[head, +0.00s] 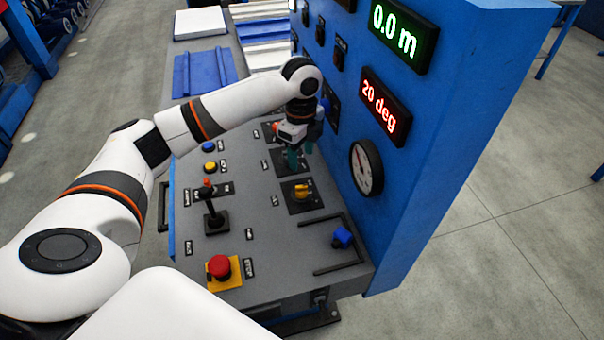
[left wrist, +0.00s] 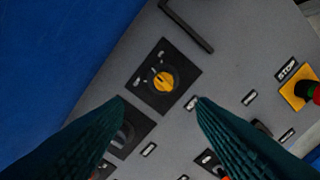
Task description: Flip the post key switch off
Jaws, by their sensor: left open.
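My left gripper (head: 293,158) hangs over the sloped grey panel with its teal fingers pointing down. In the left wrist view the fingers (left wrist: 158,100) are apart with nothing between them. A yellow rotary switch (head: 301,191) on a black square plate sits nearer the front than the gripper; it also shows in the left wrist view (left wrist: 163,81), beyond the fingertips. A second black plate (left wrist: 128,133) with a round dark switch lies beside it, partly hidden by a finger. The labels are too small to read, so I cannot tell which is the post key switch. My right gripper is out of view.
A blue upright cabinet (head: 440,150) with displays and a dial (head: 366,167) rises at right.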

